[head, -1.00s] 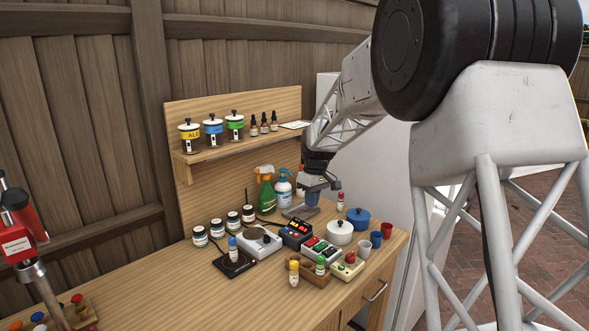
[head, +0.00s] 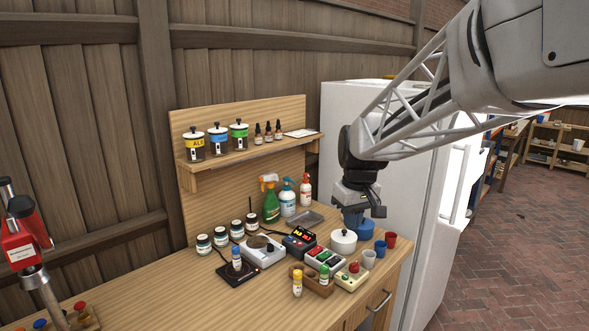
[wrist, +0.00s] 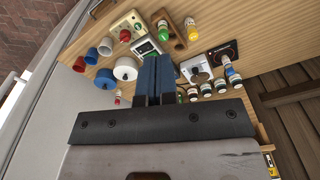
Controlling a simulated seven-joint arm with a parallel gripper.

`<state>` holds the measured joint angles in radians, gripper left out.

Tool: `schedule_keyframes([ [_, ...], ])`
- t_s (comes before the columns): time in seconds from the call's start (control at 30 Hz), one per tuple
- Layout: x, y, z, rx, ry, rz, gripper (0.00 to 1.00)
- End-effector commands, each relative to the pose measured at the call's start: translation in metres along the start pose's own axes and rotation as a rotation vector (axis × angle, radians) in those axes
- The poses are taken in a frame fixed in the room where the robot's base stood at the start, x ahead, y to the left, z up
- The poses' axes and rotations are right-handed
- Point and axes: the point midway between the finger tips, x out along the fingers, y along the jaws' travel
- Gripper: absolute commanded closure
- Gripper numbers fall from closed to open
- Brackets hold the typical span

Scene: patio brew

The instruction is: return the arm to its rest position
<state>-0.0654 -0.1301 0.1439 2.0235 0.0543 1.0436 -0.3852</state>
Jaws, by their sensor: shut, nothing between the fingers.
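My arm reaches in from the upper right in the head view. My gripper (head: 353,218) hangs above the right part of the wooden bench (head: 200,300), over the white pot (head: 343,242) and the blue pot (head: 366,231). In the wrist view its blue fingers (wrist: 155,68) are together with nothing between them. In the head view it partly hides the blue pot.
Blue and red cups stand near the bench's right end. A scale (head: 262,250), a hot plate (head: 238,272) and several jars stand further left. Spray bottles stand behind. A shelf (head: 245,152) holds canisters. A white fridge (head: 395,120) stands close behind the gripper.

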Motion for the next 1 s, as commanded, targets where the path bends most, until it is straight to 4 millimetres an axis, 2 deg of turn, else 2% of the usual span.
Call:
schedule_keyframes([
  [0.03,-0.004,-0.003,0.013,0.016,0.007,0.005,1.0],
  [0.2,-0.011,-0.011,0.054,0.073,0.027,0.02,1.0],
  [0.53,-0.014,-0.03,0.132,0.184,0.065,0.047,1.0],
  [1.0,0.002,-0.059,0.24,0.341,0.123,0.08,1.0],
])
